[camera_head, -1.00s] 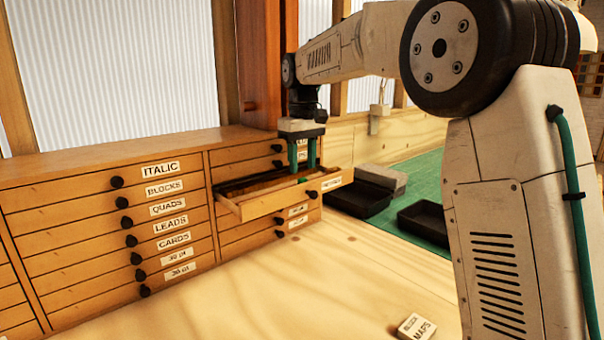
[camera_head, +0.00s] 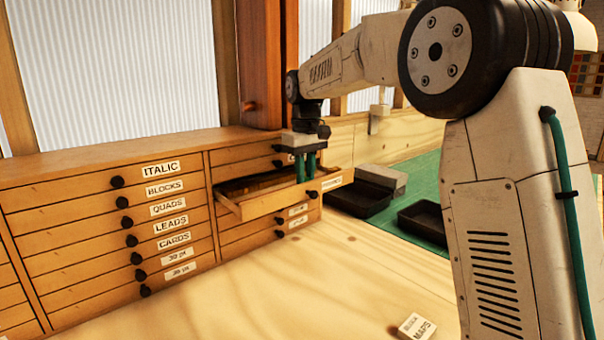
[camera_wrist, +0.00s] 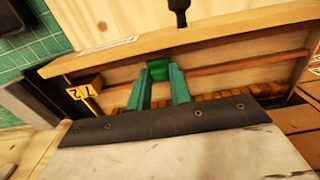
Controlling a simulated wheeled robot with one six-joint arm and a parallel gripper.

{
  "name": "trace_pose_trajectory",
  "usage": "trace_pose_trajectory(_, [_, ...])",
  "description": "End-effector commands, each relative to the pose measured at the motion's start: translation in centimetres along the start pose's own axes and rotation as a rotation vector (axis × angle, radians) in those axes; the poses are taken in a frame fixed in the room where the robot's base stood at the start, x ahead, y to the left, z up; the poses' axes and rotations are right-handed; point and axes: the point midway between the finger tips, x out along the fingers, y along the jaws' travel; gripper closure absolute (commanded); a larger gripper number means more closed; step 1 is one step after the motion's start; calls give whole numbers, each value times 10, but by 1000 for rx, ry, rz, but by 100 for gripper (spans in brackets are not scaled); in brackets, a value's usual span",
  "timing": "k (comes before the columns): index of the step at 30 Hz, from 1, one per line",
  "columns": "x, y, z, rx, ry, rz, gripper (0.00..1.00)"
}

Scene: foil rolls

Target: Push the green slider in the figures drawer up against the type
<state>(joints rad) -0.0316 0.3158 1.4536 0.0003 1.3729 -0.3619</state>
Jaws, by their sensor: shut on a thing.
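The figures drawer (camera_head: 270,204) is pulled out of the right-hand cabinet column. Its front also shows across the wrist view (camera_wrist: 200,37). My gripper (camera_head: 306,180) points down into it with green fingers. In the wrist view my gripper (camera_wrist: 159,76) is shut on the small green slider (camera_wrist: 158,68), close to the drawer's front wall. A row of brown strips, which looks like the type (camera_wrist: 225,92), lies behind and to the right of the fingers, partly hidden by my gripper's body. I cannot tell whether the slider touches it.
A wooden block tagged 72 (camera_wrist: 84,89) shows left of the fingers in the wrist view. Black trays (camera_head: 360,198) and a grey block (camera_head: 383,178) stand right of the cabinet by a green mat (camera_head: 425,180). A MAPS label block (camera_head: 417,327) lies on the otherwise clear front tabletop.

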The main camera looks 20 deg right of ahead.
Motion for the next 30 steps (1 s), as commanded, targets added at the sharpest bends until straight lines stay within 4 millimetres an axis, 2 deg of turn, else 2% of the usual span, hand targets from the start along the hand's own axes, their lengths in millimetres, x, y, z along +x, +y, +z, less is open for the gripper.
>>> trace_pose_trajectory(3, [-1,21,0,4,2,1,100])
trace_pose_trajectory(6, [-1,32,0,3,1,1,100])
trace_pose_trajectory(13, [-1,32,0,1,1,1,100])
trace_pose_trajectory(14, [-1,32,0,1,1,1,77])
trace_pose_trajectory(16, [-1,32,0,1,1,1,57])
trace_pose_trajectory(25, [-2,31,0,0,1,1,57])
trace_pose_trajectory(30, [-21,32,0,0,4,2,57])
